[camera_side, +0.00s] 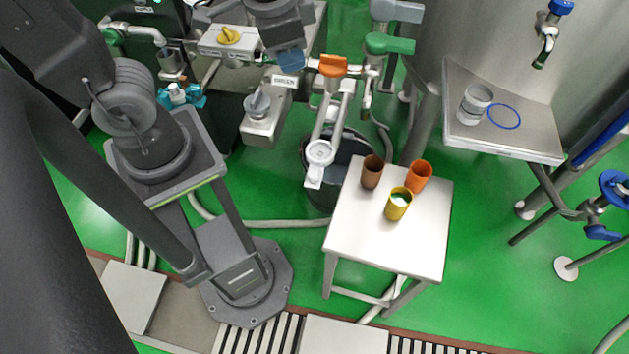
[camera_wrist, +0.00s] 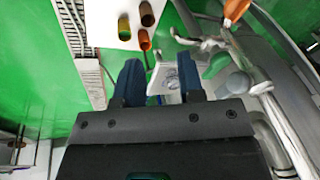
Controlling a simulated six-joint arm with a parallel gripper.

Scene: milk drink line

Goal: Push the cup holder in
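A white fitting with a round ring top, which looks like the cup holder (camera_side: 318,154), hangs under the pipework beside the small white table. My gripper (camera_side: 290,60) is above and to the left of it, near the labelled box and the orange valve, apart from the holder. In the wrist view my gripper (camera_wrist: 160,84) has its two blue fingers spread with a gap between them. A pale part with a round grey detail (camera_wrist: 169,78) shows beyond that gap. I cannot tell whether it is the holder. Nothing is held.
Brown (camera_side: 372,172), orange (camera_side: 418,176) and yellow (camera_side: 398,203) cups stand on the white table (camera_side: 400,245). A box with a grey knob (camera_side: 258,103) and an orange-handled valve (camera_side: 333,66) crowd the gripper. A metal shelf (camera_side: 530,143) holds a can and a blue ring.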

